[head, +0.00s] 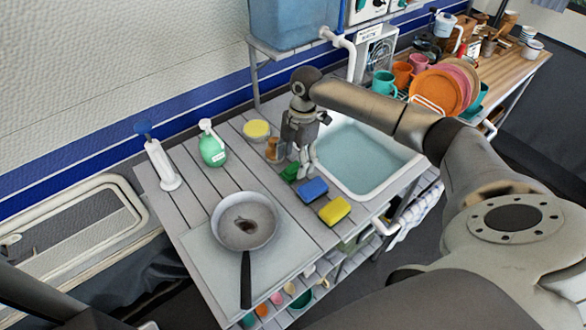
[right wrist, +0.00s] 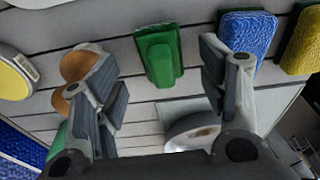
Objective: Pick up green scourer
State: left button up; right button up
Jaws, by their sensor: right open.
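The green scourer (head: 289,172) lies on the grey slatted counter, left of the sink and partly hidden by my right gripper (head: 301,165). In the right wrist view the whole green scourer (right wrist: 158,55) shows, lying between the two open fingers and farther off. The gripper is open and empty, pointing down above the counter; I see no finger touching the scourer. My left gripper is not in view.
A blue sponge (head: 313,189) and a yellow sponge (head: 335,210) lie in line with the scourer. A wooden item (head: 272,149) stands close beside the gripper. The sink (head: 365,158) is right; a frying pan (head: 243,221) sits in front left.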

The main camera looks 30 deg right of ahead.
jog(key=shift+s+a+f, duration=0.1)
jog(key=shift+a+f, duration=0.1)
jog(key=shift+f, duration=0.35)
jog(key=shift+s+a+f, duration=0.1)
jog(key=shift+a+f, duration=0.05)
jog(key=shift+f, duration=0.35)
jog(key=shift+w+f, duration=0.1)
jog(key=shift+f, duration=0.25)
jog(key=shift+c, duration=0.5)
jog(key=c, duration=0.8)
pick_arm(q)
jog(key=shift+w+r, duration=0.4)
pick_arm(e)
jog(key=shift+c, duration=0.2)
